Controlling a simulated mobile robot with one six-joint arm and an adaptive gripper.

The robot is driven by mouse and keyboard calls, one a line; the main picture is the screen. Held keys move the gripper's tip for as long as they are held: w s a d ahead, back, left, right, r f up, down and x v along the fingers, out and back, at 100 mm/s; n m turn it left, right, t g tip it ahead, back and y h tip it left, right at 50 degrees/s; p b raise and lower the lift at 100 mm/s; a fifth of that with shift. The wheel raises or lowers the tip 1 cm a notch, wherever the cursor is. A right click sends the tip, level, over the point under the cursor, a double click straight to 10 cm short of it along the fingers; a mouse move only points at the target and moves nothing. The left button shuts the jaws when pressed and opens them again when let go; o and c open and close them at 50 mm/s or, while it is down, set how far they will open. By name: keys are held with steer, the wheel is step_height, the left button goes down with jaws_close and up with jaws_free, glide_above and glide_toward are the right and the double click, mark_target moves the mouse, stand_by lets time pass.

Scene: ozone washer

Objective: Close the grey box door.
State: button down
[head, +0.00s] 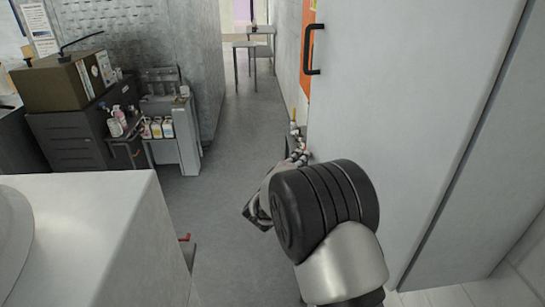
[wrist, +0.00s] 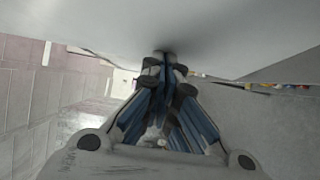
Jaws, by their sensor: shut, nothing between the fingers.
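The large light grey door panel (head: 410,90) fills the right side of the head view. A black handle (head: 312,49) stands at its upper left edge. My gripper (head: 296,140) is partly hidden behind my arm, low beside the panel's left edge. In the wrist view my gripper (wrist: 165,60) has its fingers drawn together with nothing between them. Its tips are at or very near the lower edge of a smooth grey surface (wrist: 215,28), which looks like the door. I cannot tell whether they touch it.
A white cabinet (head: 100,215) stands at the lower left. A dark drawer unit (head: 70,140) and a small cart with bottles (head: 165,125) stand farther left. The grey floor (head: 215,180) is clear between, leading to a table (head: 255,40) at the back.

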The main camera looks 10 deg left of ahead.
steer(key=w+d+m+g+h+p, duration=0.2)
steer(key=w+d+m+h+p, duration=0.1)
steer(key=d, duration=0.7)
steer(key=shift+w+h, duration=0.8)
steer(key=shift+w, duration=0.1)
steer(key=shift+d+r, duration=0.1)
steer(key=shift+d, duration=0.1)
